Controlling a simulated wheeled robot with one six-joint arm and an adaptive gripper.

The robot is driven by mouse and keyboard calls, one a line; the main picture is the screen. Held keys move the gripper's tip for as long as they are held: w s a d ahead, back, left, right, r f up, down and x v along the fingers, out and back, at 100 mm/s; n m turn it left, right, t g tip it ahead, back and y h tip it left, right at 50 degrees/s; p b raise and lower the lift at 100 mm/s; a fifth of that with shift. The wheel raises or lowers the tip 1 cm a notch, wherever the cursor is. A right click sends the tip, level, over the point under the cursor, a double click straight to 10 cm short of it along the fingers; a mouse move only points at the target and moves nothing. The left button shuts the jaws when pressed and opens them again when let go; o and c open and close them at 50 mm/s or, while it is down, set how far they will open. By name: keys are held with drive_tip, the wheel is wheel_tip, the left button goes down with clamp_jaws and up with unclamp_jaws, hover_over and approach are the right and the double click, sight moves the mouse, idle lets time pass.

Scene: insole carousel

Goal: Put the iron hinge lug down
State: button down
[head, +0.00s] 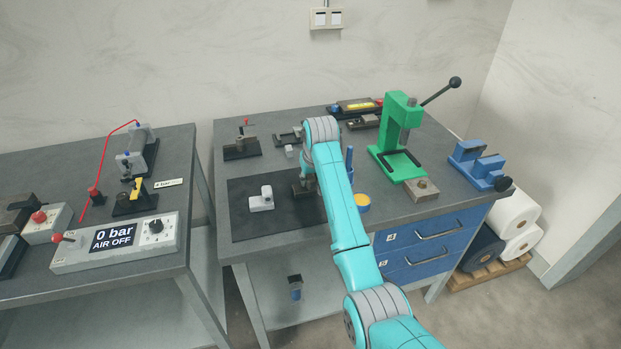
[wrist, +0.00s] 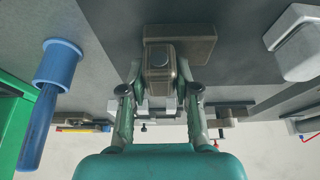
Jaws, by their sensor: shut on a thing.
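The iron hinge lug is a dark brown block with a wider flat foot, shown in the wrist view (wrist: 180,45) and partly in the head view (head: 299,190). My gripper (wrist: 161,90) is shut on its narrower part, with one finger on each side. The lug is over the right part of a black mat (head: 243,222); I cannot tell whether its foot touches the mat. In the head view my arm hides most of the gripper and part of the lug. A pale grey lug-shaped part (head: 261,200) stands on the mat to the left, apart from it.
Small fixtures (head: 241,147) line the back. The front left of the mat is clear.

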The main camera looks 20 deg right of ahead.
drive_tip(key=c, duration=0.8)
unclamp_jaws()
drive_tip(key=shift+f, duration=0.15)
drive_tip(key=shift+c, duration=0.2)
drive_tip(key=v, duration=1.2)
